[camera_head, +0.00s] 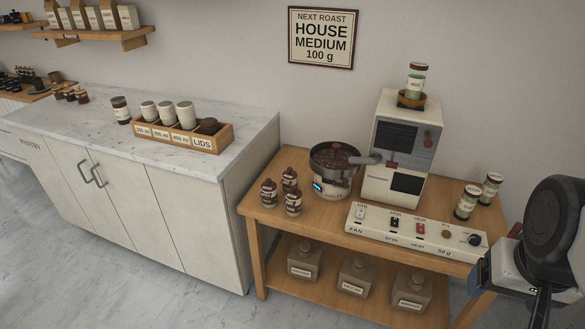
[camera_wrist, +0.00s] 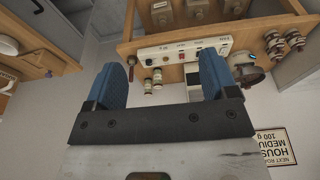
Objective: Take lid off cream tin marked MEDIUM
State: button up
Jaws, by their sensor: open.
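Three beige tins with knobbed lids stand in a row on the lower shelf of the wooden cart: a left tin (camera_head: 304,262), a middle tin (camera_head: 354,279) and a right tin (camera_head: 410,292). Each has a pale label on its front, too small to read, so I cannot tell which says MEDIUM. All three lids are on.
The cart's top (camera_head: 334,215) overhangs the tins. It holds a switch panel (camera_head: 412,232), a roaster (camera_head: 398,150), a bean pan (camera_head: 335,165), brown-lidded jars (camera_head: 468,202) and brown bottles (camera_head: 293,203). A counter (camera_head: 200,165) stands left. A sign (camera_head: 322,38) reads HOUSE MEDIUM 100 g.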

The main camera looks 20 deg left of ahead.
jog(key=shift+o, duration=0.7)
jog(key=shift+w, duration=0.1)
jog(key=w+a+r+n, duration=0.2)
jog(key=w+a, duration=0.3)
jog(key=w, duration=0.4)
jog(key=w+a+r+n, duration=0.15)
jog(key=w+a, duration=0.35)
jog(key=w, duration=0.5)
jog(key=w+a+f+n+g, duration=0.1)
jog(key=w+a+f+n, duration=0.25)
jog(key=w+a, duration=0.95)
jog(key=n+g, duration=0.2)
jog(key=n, duration=0.3)
send_over(269, 179)
jog(key=f, duration=2.2)
jog(key=shift+d+f, duration=0.25)
jog(key=shift+f, duration=0.1)
jog(key=shift+a+f, duration=0.1)
jog(key=shift+a, duration=0.1)
